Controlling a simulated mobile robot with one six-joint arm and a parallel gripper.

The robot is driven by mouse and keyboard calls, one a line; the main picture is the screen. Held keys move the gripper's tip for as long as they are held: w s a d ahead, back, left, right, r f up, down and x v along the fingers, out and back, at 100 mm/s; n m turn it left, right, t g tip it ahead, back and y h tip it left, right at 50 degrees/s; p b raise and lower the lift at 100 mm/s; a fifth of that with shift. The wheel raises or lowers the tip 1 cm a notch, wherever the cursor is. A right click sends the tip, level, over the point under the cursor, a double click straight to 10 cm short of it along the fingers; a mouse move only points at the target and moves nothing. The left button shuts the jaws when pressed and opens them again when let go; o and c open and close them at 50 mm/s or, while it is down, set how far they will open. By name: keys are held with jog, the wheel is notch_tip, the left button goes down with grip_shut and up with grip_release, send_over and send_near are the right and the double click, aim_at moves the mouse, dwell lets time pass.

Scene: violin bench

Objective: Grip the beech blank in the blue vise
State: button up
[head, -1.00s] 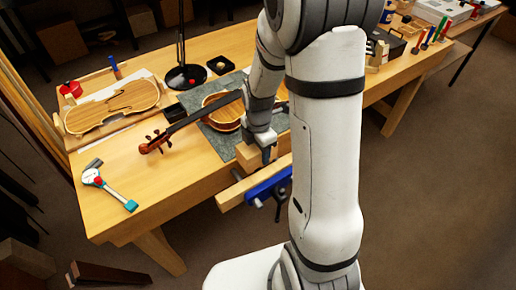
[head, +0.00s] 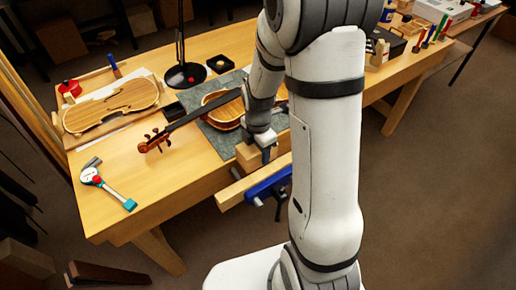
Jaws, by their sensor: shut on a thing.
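The beech blank (head: 246,158) is a pale wooden block at the front edge of the bench, just above the vise. My gripper (head: 266,153) is shut on it from above, with one dark finger showing at its right side. The blue vise (head: 266,184) is fixed at the bench's front edge, with a long pale wooden front jaw (head: 232,193). The blank stands at the gap between this jaw and the bench. My arm hides the vise's right end, and I cannot tell whether the jaw touches the blank.
A violin body (head: 222,108) with its dark neck lies on a grey mat (head: 222,142) just behind the blank. A violin plate (head: 110,107) lies at the left. A caliper-like tool (head: 107,186) lies near the front left. The bench top between is clear.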

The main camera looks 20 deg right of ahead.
jog(key=shift+f+b, duration=0.4)
jog(key=shift+f, duration=0.2)
jog(key=o, duration=1.3)
jog(key=shift+r, duration=0.1)
jog(key=shift+c, duration=0.2)
jog(key=shift+w, duration=0.1)
jog(key=shift+r, duration=0.3)
jog(key=r, duration=0.7)
jog(key=shift+s+d, duration=0.1)
jog(key=shift+s, duration=0.15)
